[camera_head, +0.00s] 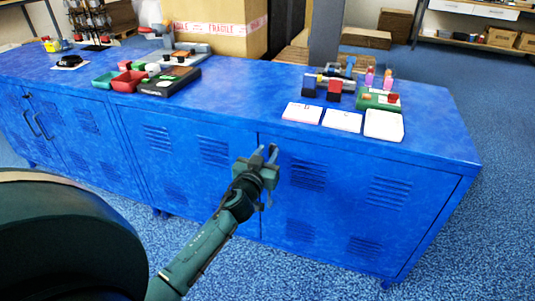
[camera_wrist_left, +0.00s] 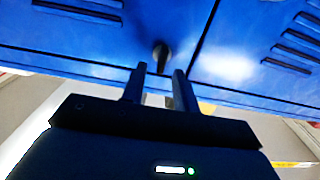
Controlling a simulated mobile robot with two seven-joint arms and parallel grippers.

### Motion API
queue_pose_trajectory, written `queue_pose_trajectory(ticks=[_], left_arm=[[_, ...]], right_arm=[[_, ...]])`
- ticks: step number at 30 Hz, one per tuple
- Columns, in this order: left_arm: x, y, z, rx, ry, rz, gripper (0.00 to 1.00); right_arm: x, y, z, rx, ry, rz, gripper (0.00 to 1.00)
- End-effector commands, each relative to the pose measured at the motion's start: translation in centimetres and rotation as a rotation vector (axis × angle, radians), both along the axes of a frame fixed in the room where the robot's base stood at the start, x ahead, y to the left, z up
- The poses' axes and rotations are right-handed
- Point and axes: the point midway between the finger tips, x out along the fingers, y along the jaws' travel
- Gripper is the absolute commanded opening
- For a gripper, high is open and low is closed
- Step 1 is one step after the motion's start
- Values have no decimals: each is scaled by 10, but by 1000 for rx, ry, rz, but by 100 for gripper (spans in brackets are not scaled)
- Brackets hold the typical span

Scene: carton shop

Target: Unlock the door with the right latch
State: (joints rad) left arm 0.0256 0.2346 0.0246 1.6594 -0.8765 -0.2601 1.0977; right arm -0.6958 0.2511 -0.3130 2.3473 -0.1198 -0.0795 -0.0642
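The blue cabinet's front has louvred doors, with a vertical seam between the left door (camera_head: 190,160) and the right door (camera_head: 335,195). My left gripper (camera_head: 266,153) is in front of the doors close to this seam. In the left wrist view, a small dark latch knob (camera_wrist_left: 161,54) stands on the blue door panel beside the seam. The left gripper's two fingers (camera_wrist_left: 158,73) are apart, with the knob just beyond the tips, roughly in line with the gap. I see no grip on it. The knob is not distinguishable in the head view. My right gripper is not in view.
The cabinet top (camera_head: 250,95) holds white cards (camera_head: 342,120), a green box (camera_head: 380,98), red and teal trays (camera_head: 128,82) and a black case (camera_head: 170,82). Black handles (camera_head: 40,125) are on the far-left doors. A large carton (camera_head: 215,25) stands behind. Blue carpet is free at the right.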

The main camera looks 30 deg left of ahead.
Motion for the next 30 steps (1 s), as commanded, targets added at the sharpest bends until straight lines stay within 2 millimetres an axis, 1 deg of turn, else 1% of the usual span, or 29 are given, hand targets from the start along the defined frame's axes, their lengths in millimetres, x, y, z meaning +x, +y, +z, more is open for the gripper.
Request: queue_pose_trajectory(ticks=[3, 11, 14, 22, 23, 30], left_arm=[[6, 1, 0, 0, 0, 0, 30], [7, 2, 0, 0, 1, 0, 30], [7, 2, 0, 0, 0, 0, 23], [7, 2, 0, -1, 0, 0, 1], [7, 2, 0, -1, 0, 0, 0], [7, 2, 0, 0, 0, 0, 0]], right_arm=[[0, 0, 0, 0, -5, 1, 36], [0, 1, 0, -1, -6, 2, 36], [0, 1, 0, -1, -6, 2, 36], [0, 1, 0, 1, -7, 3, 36], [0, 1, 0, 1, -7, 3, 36], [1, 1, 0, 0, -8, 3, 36]])
